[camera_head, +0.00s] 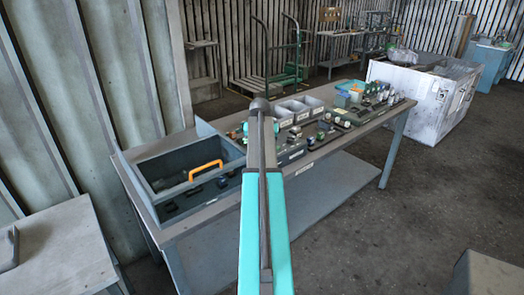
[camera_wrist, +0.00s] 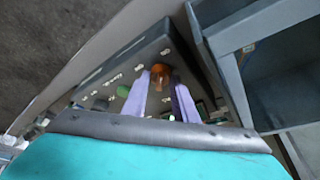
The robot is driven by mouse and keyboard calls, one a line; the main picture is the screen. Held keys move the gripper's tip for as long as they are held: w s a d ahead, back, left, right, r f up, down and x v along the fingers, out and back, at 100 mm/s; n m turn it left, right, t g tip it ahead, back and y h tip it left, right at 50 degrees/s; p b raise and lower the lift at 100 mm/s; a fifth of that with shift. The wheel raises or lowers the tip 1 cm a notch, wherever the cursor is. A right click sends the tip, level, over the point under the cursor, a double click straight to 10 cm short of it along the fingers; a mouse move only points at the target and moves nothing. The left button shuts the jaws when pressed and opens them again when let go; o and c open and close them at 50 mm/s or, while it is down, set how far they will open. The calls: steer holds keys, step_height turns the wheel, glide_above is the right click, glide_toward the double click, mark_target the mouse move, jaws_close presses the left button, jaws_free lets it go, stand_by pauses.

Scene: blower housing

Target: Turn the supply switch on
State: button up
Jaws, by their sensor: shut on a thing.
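In the wrist view, my gripper (camera_wrist: 164,82) has its two pale purple fingers on either side of an orange-brown round knob (camera_wrist: 160,73). It is shut on this knob. The knob stands on a dark control panel (camera_wrist: 122,68) with small white labels too blurred to read. I cannot tell from the labels whether it is the supply switch. A green round button (camera_wrist: 122,91) sits left of the fingers. In the head view, my arm hides the gripper and the knob; part of the dark panel (camera_head: 291,157) shows right of the arm.
A blue-grey open bin (camera_head: 157,208) with an orange handle (camera_head: 191,171) stands left of the panel on the workbench (camera_head: 340,147). Grey trays (camera_head: 300,108) and several small parts lie behind and right. A white crate (camera_head: 410,92) stands beyond.

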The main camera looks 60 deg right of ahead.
stand_by(0.4)
steer(key=o, duration=1)
steer(key=shift+r, duration=0.15)
steer(key=shift+b+v, duration=1.5)
steer(key=shift+v, duration=5.25)
steer(key=shift+w+r, duration=0.1)
steer(key=shift+r, duration=0.05)
